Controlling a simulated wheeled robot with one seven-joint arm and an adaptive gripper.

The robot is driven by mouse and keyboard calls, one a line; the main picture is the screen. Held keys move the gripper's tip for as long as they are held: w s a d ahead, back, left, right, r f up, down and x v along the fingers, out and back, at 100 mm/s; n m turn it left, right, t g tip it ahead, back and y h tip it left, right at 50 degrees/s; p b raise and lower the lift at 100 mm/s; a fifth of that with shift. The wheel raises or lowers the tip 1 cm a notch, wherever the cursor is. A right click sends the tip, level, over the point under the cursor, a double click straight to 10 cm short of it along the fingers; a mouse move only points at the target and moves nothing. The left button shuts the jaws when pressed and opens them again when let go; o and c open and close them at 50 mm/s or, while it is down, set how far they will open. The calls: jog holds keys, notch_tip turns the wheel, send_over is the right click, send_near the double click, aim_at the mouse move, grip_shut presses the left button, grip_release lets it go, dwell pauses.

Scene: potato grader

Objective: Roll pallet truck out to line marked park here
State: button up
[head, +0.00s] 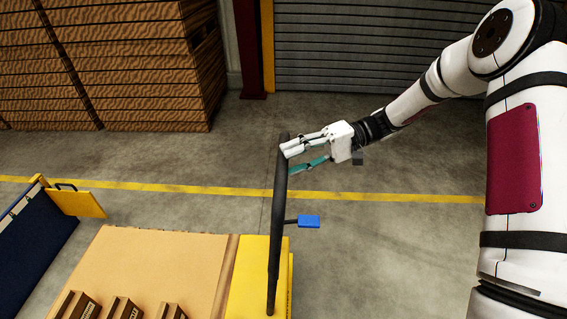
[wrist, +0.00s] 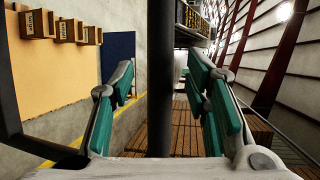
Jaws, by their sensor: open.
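The pallet truck (head: 262,275) is yellow and stands at the bottom middle of the head view. Its tall black handle (head: 279,225) rises from it, with a small blue piece (head: 308,222) on a short bar beside it. My gripper (head: 289,160) is at the top of the handle, fingers pointing left. In the wrist view the dark handle bar (wrist: 160,80) stands between my two teal-padded fingers, with gaps on both sides. My gripper is open. A yellow line (head: 370,197) crosses the floor behind the truck; no lettering shows on it.
A dark blue panel (head: 35,250) with a yellow flap (head: 78,203) stands at far left. Stacked wooden crates (head: 140,75) and a grey shutter (head: 400,50) are at the back. Floor right of the truck is clear.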

jog(key=v, duration=0.8)
jog(key=shift+d, duration=0.1)
